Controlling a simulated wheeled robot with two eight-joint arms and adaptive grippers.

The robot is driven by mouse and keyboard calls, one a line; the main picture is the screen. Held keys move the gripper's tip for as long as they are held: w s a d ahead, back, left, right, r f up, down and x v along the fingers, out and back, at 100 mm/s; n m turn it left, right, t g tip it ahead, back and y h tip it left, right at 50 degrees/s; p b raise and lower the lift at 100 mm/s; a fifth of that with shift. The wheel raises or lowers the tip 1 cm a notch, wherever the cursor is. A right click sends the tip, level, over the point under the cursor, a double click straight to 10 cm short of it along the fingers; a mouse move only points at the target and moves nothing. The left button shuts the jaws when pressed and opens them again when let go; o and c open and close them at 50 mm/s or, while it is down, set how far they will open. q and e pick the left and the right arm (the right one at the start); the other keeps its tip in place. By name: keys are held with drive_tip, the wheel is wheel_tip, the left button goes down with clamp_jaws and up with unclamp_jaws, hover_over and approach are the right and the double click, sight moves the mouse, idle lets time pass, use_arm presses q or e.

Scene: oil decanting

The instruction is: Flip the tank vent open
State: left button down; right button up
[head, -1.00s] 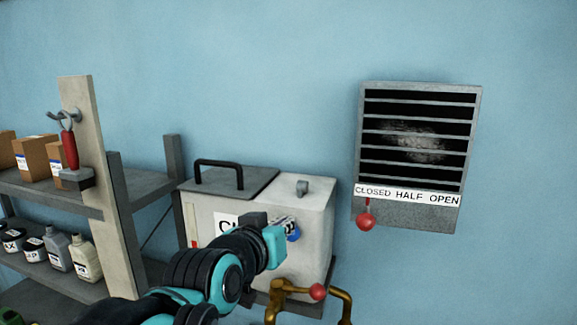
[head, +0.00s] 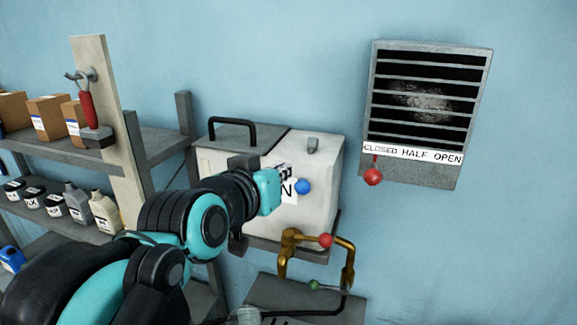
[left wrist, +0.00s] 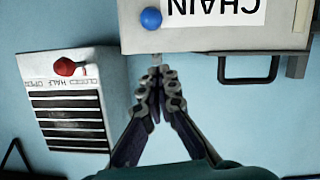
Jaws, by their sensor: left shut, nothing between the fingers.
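A pale tank (head: 315,195) stands against the wall with a dark lid and handle on its left part. A small grey upright tab (head: 312,146) on its top right looks like the tank vent; its lower end meets the tank top. In the left wrist view, which is upside down, the tab (left wrist: 156,59) shows just beyond my fingertips. My left gripper (head: 285,173) is in front of the tank, over its label, and also shows in the left wrist view (left wrist: 158,76). It is shut and empty. I cannot tell whether it touches the tab. My right gripper is not in view.
A blue knob (head: 303,186) is on the tank front. A brass tap (head: 288,245) with a red knob is below. Shelves with bottles (head: 104,212) and boxes are at left.

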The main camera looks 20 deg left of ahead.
use_arm(q)
drive_tip(key=v, duration=0.3)
drive_tip(key=shift+s, duration=0.4)
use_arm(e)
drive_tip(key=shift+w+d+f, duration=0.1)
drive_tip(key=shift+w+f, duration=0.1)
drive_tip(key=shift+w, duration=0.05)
use_arm(q)
drive_tip(key=shift+s, duration=0.1)
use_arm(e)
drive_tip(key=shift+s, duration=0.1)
